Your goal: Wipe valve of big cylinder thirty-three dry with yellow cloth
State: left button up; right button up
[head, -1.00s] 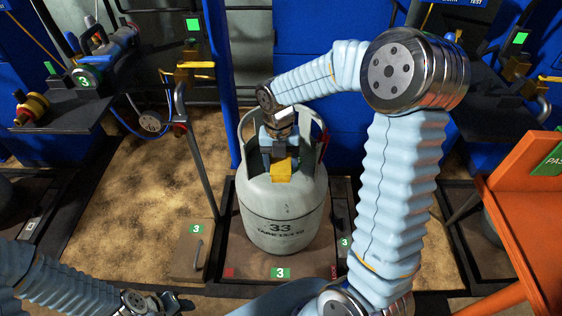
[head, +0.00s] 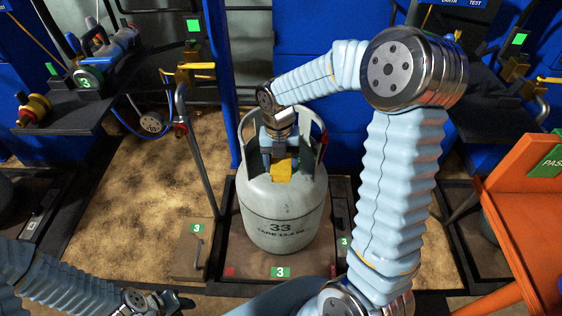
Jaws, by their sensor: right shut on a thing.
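The big grey cylinder (head: 282,215) marked 33 stands upright on a dark platform in the middle of the head view. My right gripper (head: 279,158) reaches down from above inside the cylinder's collar. It is shut on the yellow cloth (head: 280,171), which shows as a small yellow patch at the front of the collar. The valve is hidden behind the gripper and cloth, so I cannot tell whether the cloth touches it. My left gripper (head: 172,302) is low at the bottom left, apart from the cylinder; its fingers are too small and dark to read.
The platform (head: 235,262) carries a green 3 label. A metal post (head: 198,150) with a yellow-handled fitting stands left of the cylinder. A dark shelf (head: 75,115) with tools is at upper left. An orange stand (head: 520,230) is at right. Sandy floor lies open at left.

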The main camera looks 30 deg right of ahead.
jog(key=shift+w+d, duration=0.3)
jog(key=shift+w, duration=0.15)
jog(key=shift+r, duration=0.1)
jog(key=shift+w+r+p, duration=0.1)
jog(key=shift+r+p, duration=0.95)
jog(key=shift+p, duration=0.1)
jog(key=s+a+r, duration=0.1)
jog(key=s, duration=0.2)
jog(key=s+a, duration=0.2)
jog(key=s, duration=0.1)
jog(key=s+a+r+p, duration=0.1)
jog(key=s+a, duration=0.1)
jog(key=shift+s+a+r, duration=0.15)
jog(key=shift+s+r, duration=0.2)
jog(key=shift+s, duration=0.05)
